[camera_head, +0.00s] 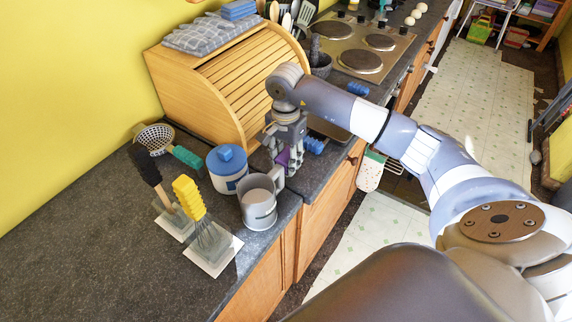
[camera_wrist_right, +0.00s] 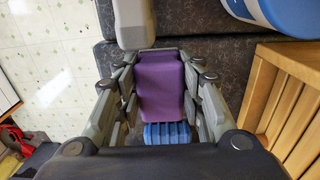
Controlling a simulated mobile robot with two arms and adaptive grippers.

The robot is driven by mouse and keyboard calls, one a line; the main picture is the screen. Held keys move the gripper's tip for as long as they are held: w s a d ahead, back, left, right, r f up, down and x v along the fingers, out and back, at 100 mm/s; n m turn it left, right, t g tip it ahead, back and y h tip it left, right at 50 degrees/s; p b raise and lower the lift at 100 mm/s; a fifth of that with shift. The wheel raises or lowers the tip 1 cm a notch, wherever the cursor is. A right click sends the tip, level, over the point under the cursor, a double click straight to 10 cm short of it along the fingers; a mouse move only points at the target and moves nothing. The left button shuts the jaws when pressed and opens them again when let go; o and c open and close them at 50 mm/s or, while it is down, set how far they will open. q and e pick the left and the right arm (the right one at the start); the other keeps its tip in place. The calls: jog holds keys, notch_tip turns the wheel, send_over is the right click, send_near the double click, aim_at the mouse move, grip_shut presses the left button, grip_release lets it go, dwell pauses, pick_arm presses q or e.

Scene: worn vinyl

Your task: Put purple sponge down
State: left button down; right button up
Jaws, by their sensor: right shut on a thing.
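The purple sponge (camera_wrist_right: 162,88) is between the fingers of my right gripper (camera_wrist_right: 162,95), which is shut on it. In the head view only a small piece of the purple sponge (camera_head: 283,158) shows beside the fingers of my right gripper (camera_head: 289,162). The gripper points down over the dark counter (camera_head: 110,235), in front of the wooden roll-top bread box (camera_head: 215,95). I cannot tell whether the sponge touches the counter. My left gripper is not in view.
A grey metal mug (camera_head: 259,208) and a blue-lidded white canister (camera_head: 227,168) stand close left of the gripper. A blue ribbed object (camera_head: 314,145) lies just right of it. The counter's left part is clear.

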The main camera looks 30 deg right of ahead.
aim_at(286, 156)
notch_tip(286, 156, down, 3)
jog(key=shift+s+a+f+p, duration=0.1)
jog(key=shift+p, duration=0.5)
jog(key=shift+f, duration=0.25)
jog(key=shift+f+b, duration=0.25)
jog(key=shift+b, duration=0.05)
jog(key=o, duration=0.9)
jog(key=shift+o, duration=0.2)
jog(key=shift+r, duration=0.2)
jog(key=shift+r, duration=0.2)
notch_tip(286, 156, up, 10)
jog(key=b, duration=0.3)
jog(key=shift+r+b, duration=0.2)
jog(key=shift+b, duration=0.1)
jog(key=shift+r, duration=0.65)
